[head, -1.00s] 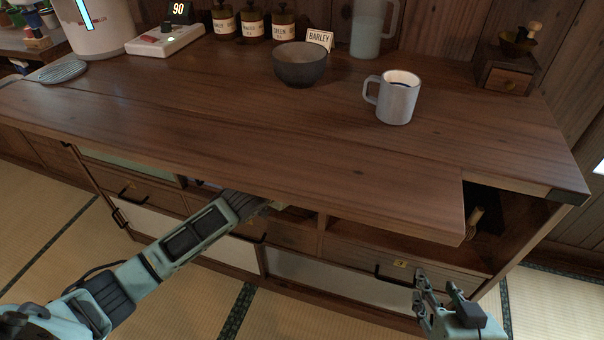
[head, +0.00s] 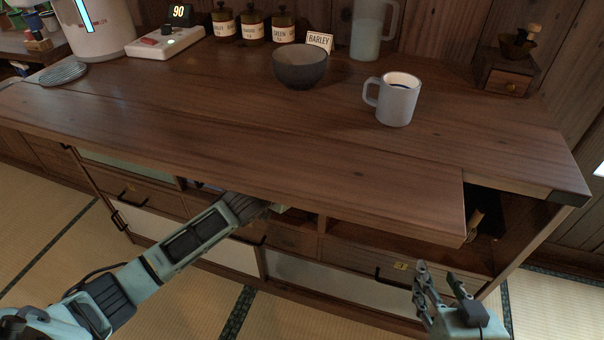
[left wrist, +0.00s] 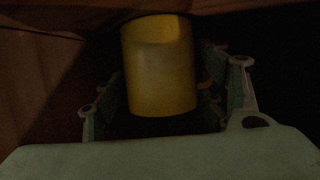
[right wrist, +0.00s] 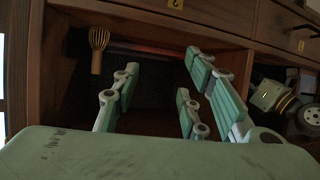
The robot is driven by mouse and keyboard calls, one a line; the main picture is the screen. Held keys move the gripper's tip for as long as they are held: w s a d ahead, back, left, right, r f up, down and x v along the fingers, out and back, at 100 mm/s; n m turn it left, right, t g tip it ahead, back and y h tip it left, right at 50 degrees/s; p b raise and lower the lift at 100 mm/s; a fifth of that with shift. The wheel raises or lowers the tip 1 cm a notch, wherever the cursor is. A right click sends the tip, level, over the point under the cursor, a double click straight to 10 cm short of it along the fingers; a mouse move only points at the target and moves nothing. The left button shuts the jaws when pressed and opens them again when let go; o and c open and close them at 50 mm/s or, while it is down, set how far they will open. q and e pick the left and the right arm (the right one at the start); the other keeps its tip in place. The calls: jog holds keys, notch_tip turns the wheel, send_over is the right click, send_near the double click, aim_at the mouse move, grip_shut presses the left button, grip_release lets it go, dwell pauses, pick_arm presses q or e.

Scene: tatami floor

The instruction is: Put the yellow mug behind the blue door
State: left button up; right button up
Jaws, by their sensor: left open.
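The yellow mug (left wrist: 160,70) shows in the left wrist view, in a dark space under the counter. My left gripper (left wrist: 168,112) has its fingers apart on either side of the mug; contact cannot be told. In the head view the left forearm reaches under the counter edge, which hides the gripper's tips and the mug. My right gripper (head: 438,280) is open and empty in front of the cabinet's right end; it also shows in the right wrist view (right wrist: 155,100). I cannot make out a clearly blue door in any view.
The wooden counter (head: 250,135) overhangs the cabinet. On it stand a white mug (head: 397,100), a dark bowl (head: 300,66) and several jars. Below are drawers (head: 360,257) and pale panels (head: 320,283). A bamboo whisk (right wrist: 98,45) shows at a dark open compartment.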

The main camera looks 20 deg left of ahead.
pick_arm(q)
jog(key=shift+r, duration=0.15)
jog(key=p+v, duration=0.2)
jog(key=v, duration=0.4)
jog(key=s+f+g+y, duration=0.2)
jog(key=s+f+g, duration=0.2)
jog(key=s, duration=1.3)
jog(key=s+f+n+g+y+p, duration=0.1)
jog(key=s+f+g, duration=0.2)
jog(key=s, duration=1.5)
jog(key=shift+s+f+g+y+p, duration=0.2)
jog(key=shift+f+g+y+p, duration=0.15)
jog(key=shift+g, duration=0.75)
pick_arm(e)
jog(key=s+d+f+g+h, duration=0.1)
jog(key=s+d+f+g, duration=0.1)
jog(key=s+f+g, duration=0.2)
jog(key=s+d+f+g+h, duration=0.1)
jog(key=s+d+f+g, duration=0.2)
jog(key=s, duration=0.8)
notch_tip(320, 180, down, 2)
jog(key=shift+s+d+f+g+h, duration=0.2)
jog(key=shift+g+h, duration=0.1)
jog(key=shift+g, duration=0.8)
